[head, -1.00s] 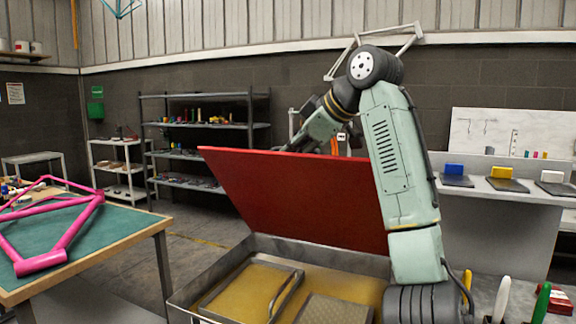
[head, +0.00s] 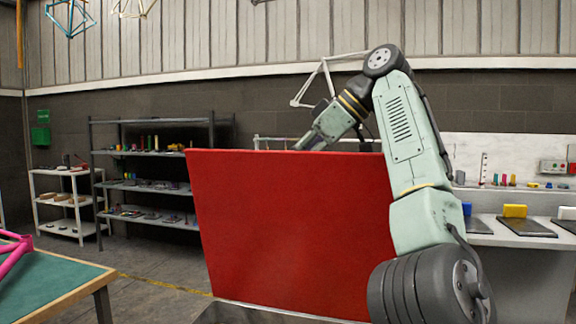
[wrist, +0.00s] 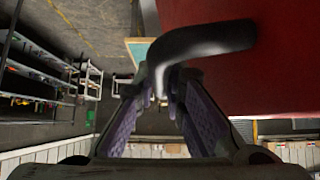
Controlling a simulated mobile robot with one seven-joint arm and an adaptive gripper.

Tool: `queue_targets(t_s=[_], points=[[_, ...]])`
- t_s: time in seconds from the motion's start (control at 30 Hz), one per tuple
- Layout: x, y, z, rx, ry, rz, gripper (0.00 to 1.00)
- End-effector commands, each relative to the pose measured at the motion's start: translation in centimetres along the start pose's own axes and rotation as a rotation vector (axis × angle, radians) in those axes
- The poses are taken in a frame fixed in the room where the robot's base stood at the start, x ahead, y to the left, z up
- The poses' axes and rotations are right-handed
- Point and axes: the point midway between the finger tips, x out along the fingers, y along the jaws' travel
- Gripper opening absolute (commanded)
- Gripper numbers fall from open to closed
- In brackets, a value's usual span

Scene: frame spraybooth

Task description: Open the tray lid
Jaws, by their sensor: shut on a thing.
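The red tray lid (head: 290,230) stands raised and close to upright in the head view, its inner face towards me. The tray's metal rim (head: 265,313) shows just below it at the bottom edge. My arm reaches over to the lid's far side, where its end is hidden in the head view. In the wrist view my gripper (wrist: 166,88), with purple finger pads, is shut on the dark curved lid handle (wrist: 205,40). The red lid face (wrist: 260,75) fills the right of that view.
A workbench (head: 65,285) with a green top and a pink frame (head: 12,252) is at left. Shelves (head: 150,185) line the back wall. A pale counter (head: 515,232) with coloured blocks is at right. Bare floor shows between bench and lid.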

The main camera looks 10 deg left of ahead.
Motion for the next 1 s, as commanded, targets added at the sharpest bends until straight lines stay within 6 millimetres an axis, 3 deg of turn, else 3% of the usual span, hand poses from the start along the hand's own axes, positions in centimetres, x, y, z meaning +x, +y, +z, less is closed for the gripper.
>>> queue_targets(t_s=[0.6, 0.63, 0.93, 1.0], points=[[-0.12, -0.09, 0.58, 0.025, -0.006, -0.019, 0.0], [-0.12, -0.09, 0.59, 0.025, -0.006, -0.019, 0.11], [-0.19, -0.16, 0.44, 0.021, -0.003, -0.019, 0.31], [-0.2, -0.17, 0.41, 0.02, -0.003, -0.019, 0.31]])
